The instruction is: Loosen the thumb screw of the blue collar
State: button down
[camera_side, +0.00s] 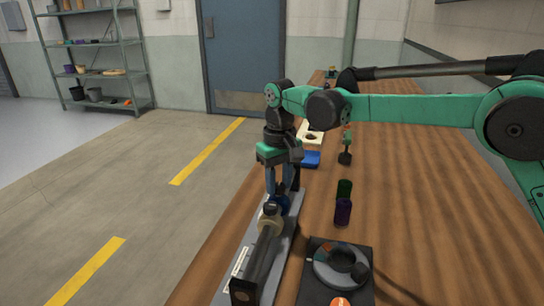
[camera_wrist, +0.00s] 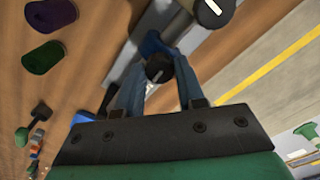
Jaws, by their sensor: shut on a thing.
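The blue collar (camera_side: 281,202) sits on the shaft of the roller assembly, toward its far end. In the wrist view the collar (camera_wrist: 151,43) shows partly, beyond the fingertips. Its thumb screw (camera_wrist: 159,69) is a black knob with a white mark, between my two blue fingers. My gripper (camera_side: 274,192) points down over the collar, and its fingers close on the knob from both sides; it also shows in the wrist view (camera_wrist: 158,78). In the side view the fingers hide the knob.
Another marked black knob (camera_wrist: 213,11) is close by. Green (camera_side: 344,187) and purple (camera_side: 343,212) cylinders stand right. A blue tray (camera_side: 311,160) lies behind.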

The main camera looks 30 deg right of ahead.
aim_at(279, 185)
jog(key=c, duration=0.5)
grip_release()
jog(key=shift+c, duration=0.2)
jog(key=shift+r, duration=2.85)
jog(key=shift+s+d+r, duration=0.1)
jog(key=shift+d, duration=0.05)
jog(key=s+d+r+t, duration=0.3)
jog(key=s+d, duration=0.2)
jog(key=s, duration=0.2)
jog(key=s+d+f+t, duration=0.3)
jog(key=s+f, duration=0.3)
jog(key=s, duration=0.3)
jog(key=shift+s+m+t, duration=0.25)
jog(key=shift+m+t, duration=0.05)
jog(key=shift+t, duration=0.3)
